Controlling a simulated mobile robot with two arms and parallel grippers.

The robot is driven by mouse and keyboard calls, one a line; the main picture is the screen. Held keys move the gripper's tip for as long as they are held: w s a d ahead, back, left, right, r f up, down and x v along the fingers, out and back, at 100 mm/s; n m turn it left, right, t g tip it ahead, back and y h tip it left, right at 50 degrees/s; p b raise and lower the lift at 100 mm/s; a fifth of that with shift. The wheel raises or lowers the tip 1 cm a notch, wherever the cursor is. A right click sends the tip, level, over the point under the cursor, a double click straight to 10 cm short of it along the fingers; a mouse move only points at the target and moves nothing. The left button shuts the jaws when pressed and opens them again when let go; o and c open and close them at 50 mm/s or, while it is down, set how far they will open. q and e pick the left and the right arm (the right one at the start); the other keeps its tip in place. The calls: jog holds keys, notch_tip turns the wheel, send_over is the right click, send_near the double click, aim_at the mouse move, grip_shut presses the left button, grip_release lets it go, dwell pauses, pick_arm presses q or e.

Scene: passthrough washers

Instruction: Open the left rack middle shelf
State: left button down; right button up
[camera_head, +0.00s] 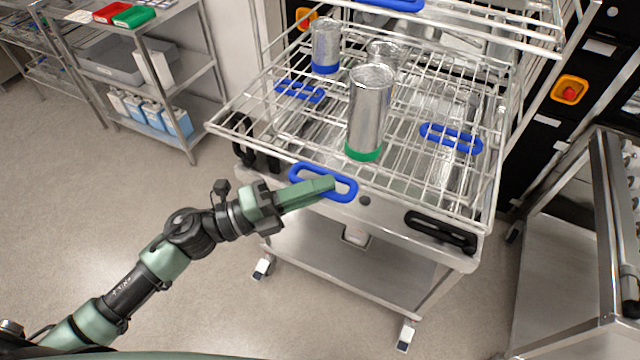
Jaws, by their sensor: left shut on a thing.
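The left rack's middle shelf (410,195) is a wire shelf on a steel cart, with a blue loop handle (345,190) at its front edge. The shelf stands out toward me from under the upper shelf (480,32). Silver canisters stand on it: one with a green base (370,110), one with a blue base (326,46), and one partly hidden behind them (384,52). My right gripper is not in view.
Black cart handles (441,231) sit below the shelf's front edge. Another steel cart (590,250) stands at the right. A side shelf unit (150,70) with trays and bottles stands at the upper left. The floor (150,230) at left is clear.

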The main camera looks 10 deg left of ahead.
pick_arm(q)
jog(key=shift+f, duration=0.1)
jog(key=c, duration=1.7)
grip_release()
jog(key=b+v, duration=0.3)
jog(key=v, duration=0.5)
